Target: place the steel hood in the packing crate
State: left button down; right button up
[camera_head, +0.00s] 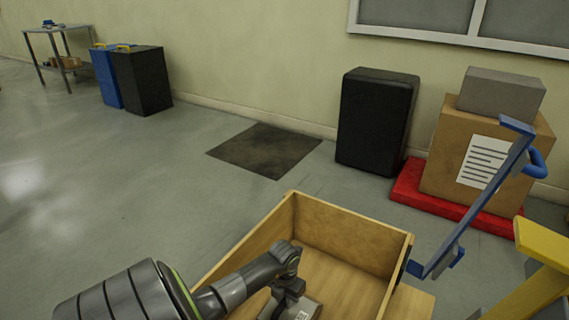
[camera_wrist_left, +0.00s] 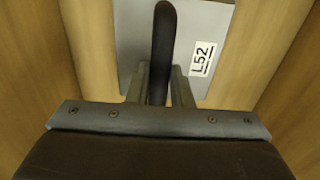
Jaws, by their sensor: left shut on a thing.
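The packing crate (camera_head: 350,229) is an open wooden box at the bottom middle of the head view. My left arm reaches over its left wall. My left gripper (camera_head: 287,292) is down inside the crate, shut on the steel hood (camera_head: 303,307). In the left wrist view, the fingers (camera_wrist_left: 158,88) close on the dark upright handle of the grey hood (camera_wrist_left: 133,42), which bears a white "L52" label. Wooden surfaces show on both sides of the hood. I cannot tell whether the hood touches the crate floor. My right gripper is out of view.
A blue metal frame (camera_head: 483,205) slants up beside the crate's right side, near a yellow stand (camera_head: 545,243). Behind are a black case (camera_head: 376,122) and a carton (camera_head: 478,150) on a red pallet (camera_head: 428,199). Floor to the left is clear around a dark mat (camera_head: 264,150).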

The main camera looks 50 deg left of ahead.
pick_arm(q)
jog(key=c, duration=1.3)
grip_release()
jog(key=shift+r, duration=0.1)
